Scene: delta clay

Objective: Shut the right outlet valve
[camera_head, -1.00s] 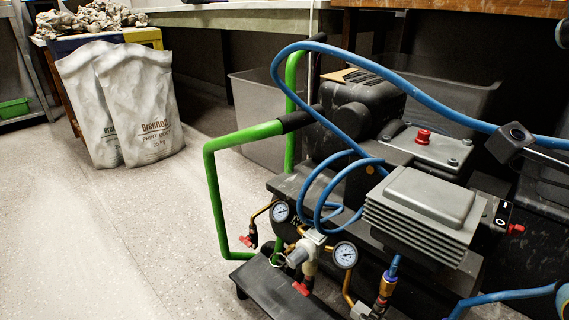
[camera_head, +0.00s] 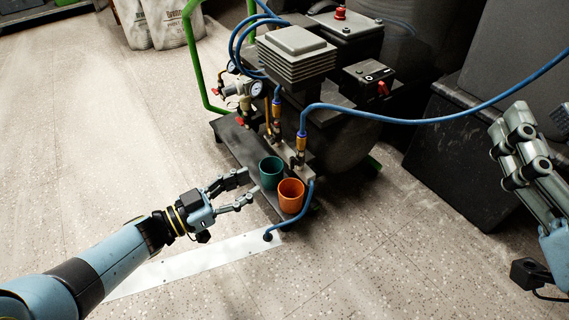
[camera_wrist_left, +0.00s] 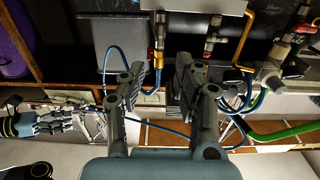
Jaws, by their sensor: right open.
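The right outlet valve (camera_head: 300,157) is on the manifold at the compressor's front, under a brass fitting (camera_head: 302,141) with a blue hose. I cannot make out its handle in the head view. The left outlet (camera_head: 276,125) stands beside it. In the left wrist view the brass fitting (camera_wrist_left: 158,35) with the blue hose shows beyond the gap between my fingers. My left gripper (camera_head: 248,186) is open and empty, left of the cups and apart from the valve. It also shows in the left wrist view (camera_wrist_left: 157,82). My right gripper (camera_head: 510,118) is open at the right edge, far from the valve.
A green cup (camera_head: 271,172) and an orange cup (camera_head: 291,195) stand in front of the valves, close to my left gripper. A blue hose (camera_head: 420,120) crosses to the right. A pale strip (camera_head: 200,262) lies on the floor.

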